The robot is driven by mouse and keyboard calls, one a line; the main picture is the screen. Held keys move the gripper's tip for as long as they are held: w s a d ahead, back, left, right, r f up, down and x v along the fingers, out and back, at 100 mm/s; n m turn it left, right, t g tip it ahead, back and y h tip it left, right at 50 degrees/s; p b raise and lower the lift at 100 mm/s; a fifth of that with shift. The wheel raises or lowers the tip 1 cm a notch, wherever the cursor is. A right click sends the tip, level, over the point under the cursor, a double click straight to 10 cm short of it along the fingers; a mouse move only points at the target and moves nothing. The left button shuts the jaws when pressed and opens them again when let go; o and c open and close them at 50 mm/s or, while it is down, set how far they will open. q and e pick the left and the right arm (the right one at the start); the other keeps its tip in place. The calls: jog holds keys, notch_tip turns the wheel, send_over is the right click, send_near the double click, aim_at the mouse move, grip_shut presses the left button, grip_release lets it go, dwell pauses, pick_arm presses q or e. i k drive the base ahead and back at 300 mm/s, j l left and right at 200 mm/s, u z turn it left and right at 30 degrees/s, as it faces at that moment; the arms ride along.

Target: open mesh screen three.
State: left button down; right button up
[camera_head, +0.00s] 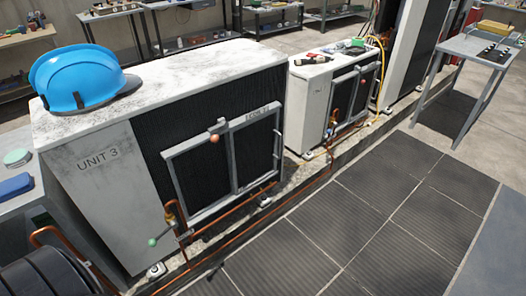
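The condenser marked UNIT 3 (98,160) stands at the left, a pale weathered box with a dark finned front. The mesh screen (238,160), a grey two-pane frame with a small label on its top bar, lies close along that front and looks closed. A latch with a reddish knob (215,138) sits on its upper bar near the middle. Neither of my grippers is in view.
A blue hard hat (82,78) rests on the unit's top. Copper pipes and a green-tipped valve handle (153,242) stick out at the lower front. A second condenser (318,95) stands behind to the right, a grey table (478,50) farther right. The dark tiled walkway (370,215) is clear.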

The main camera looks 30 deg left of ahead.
aim_at(238, 192)
jog(key=i, duration=0.3)
jog(key=i+u, duration=0.45)
jog(key=i+l+u, duration=0.2)
jog(key=i+u, duration=0.25)
jog(key=i, duration=0.1)
